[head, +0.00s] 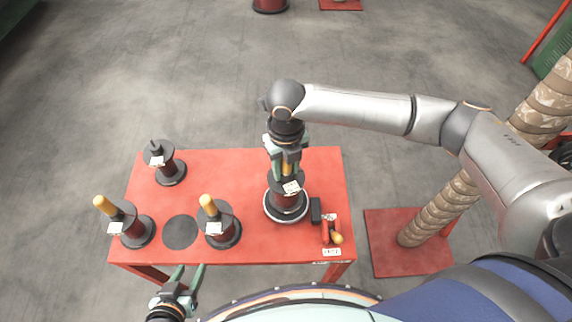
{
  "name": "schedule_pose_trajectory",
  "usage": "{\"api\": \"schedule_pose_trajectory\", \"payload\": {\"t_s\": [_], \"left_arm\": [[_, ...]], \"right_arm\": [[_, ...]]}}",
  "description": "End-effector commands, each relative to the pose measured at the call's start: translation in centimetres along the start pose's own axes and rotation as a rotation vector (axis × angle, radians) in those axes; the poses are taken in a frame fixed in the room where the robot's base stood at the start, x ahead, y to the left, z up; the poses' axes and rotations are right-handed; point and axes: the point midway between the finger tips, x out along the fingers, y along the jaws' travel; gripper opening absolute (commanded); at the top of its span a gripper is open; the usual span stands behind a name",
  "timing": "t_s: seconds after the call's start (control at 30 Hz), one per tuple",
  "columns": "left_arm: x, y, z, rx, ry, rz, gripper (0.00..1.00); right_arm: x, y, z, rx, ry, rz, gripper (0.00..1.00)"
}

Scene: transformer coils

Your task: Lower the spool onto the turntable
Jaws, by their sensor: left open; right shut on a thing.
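In the head view, a dark spool (285,205) with a white label stands upright at the round turntable (270,214), whose pale rim shows around the spool's lower flange. I cannot tell whether the spool rests on it or hangs just above. My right gripper (287,169) comes down from above and is shut on the spool's yellow-topped upper end. Its fingers hide part of that end. My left gripper (186,282) is open and empty, in front of the table's front edge, below the other spools.
The red table (240,175) also holds a spool with a yellow top (138,231), another yellow-topped spool (222,230), a black-topped spool (171,170) and a flat dark disc (181,232). A small black box (316,210) and a yellow-handled item (337,238) lie right of the turntable.

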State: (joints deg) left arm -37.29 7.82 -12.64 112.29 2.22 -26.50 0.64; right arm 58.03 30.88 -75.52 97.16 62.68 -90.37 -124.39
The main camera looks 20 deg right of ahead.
Motion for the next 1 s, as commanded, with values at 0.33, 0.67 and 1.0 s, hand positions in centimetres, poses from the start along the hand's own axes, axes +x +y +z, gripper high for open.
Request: {"api": "schedule_pose_trajectory", "payload": {"t_s": [0.33, 0.67, 1.0], "left_arm": [[-0.13, -0.05, 0.08, 0.0, -0.004, -0.001, 0.5], [-0.12, -0.06, 0.11, 0.0, -0.005, -0.001, 0.5], [-0.12, -0.04, 0.02, 0.0, -0.003, -0.001, 0.5]], "right_arm": [[-0.06, 0.07, 0.05, -0.001, -0.002, 0.002, 0.0], [0.25, 0.09, 0.04, -0.001, -0.001, 0.002, 0.0], [0.75, 0.1, 0.03, -0.001, -0.001, 0.002, 0.0]]}}
